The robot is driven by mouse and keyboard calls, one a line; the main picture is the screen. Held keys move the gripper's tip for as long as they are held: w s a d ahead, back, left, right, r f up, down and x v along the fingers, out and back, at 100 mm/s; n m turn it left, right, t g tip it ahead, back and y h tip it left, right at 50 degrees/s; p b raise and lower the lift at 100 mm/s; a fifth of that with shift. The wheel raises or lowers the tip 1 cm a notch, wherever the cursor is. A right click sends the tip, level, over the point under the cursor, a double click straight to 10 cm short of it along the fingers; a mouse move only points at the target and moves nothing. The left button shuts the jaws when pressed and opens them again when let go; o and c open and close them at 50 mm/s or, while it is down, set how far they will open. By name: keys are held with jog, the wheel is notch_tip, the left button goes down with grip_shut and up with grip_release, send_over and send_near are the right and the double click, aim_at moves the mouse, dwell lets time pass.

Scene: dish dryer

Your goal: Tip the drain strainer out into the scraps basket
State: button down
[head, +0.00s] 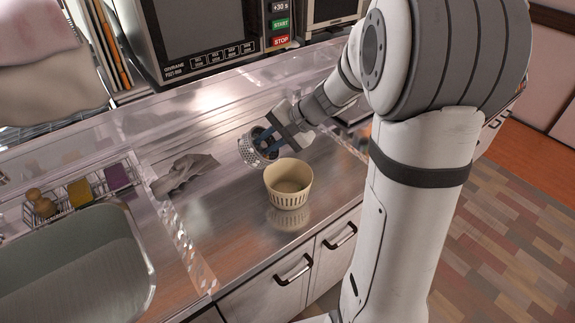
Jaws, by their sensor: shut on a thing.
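The drain strainer (252,153) is a small perforated metal cup, held tilted on its side above the counter, just up and left of the scraps basket. The scraps basket (288,180) is a cream, slotted tub standing upright on the steel counter. From this view I cannot see what is inside the strainer. The basket's visible inside looks empty.
A crumpled grey cloth (186,172) lies on the counter to the left. The sink (135,215) and a wire rack with sponges (80,192) are further left. A microwave (205,40) stands behind. A clear low partition (180,245) separates sink and counter.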

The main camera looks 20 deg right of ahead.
aim_at(244, 150)
jog(key=h+p, duration=0.1)
jog(key=a+p, duration=0.1)
jog(key=p, duration=0.1)
jog(key=shift+w+a+g+h, duration=0.15)
jog(key=shift+w+g+h, duration=0.15)
jog(key=shift+h, duration=0.1)
jog(key=p, duration=0.1)
jog(key=a+h+p, duration=0.1)
jog(key=p, duration=0.1)
jog(key=shift+w+a+f+g, duration=0.15)
jog(key=shift+w+a+g, duration=0.05)
jog(key=shift+w+g, duration=0.1)
jog(key=p, duration=0.2)
jog(key=a+h+p, duration=0.1)
jog(key=p, duration=0.1)
jog(key=a+h+p, duration=0.1)
jog(key=p, duration=0.2)
jog(key=shift+w+a+f+g, duration=0.1)
jog(key=shift+w+f+g, duration=0.3)
jog(key=f+p, duration=0.1)
jog(key=a+f+h+p, duration=0.1)
jog(key=shift+w+p, duration=0.2)
jog(key=shift+p, duration=0.2)
jog(key=shift+w+a+f+g+h+p, duration=0.35)
jog(key=shift+a+f+h+p, duration=0.4)
jog(key=shift+p, duration=0.6)
jog(key=shift+w+a+f+g+h+p, duration=0.3)
jog(key=shift+a+f+h+p, duration=0.45)
jog(key=shift+p, duration=0.55)
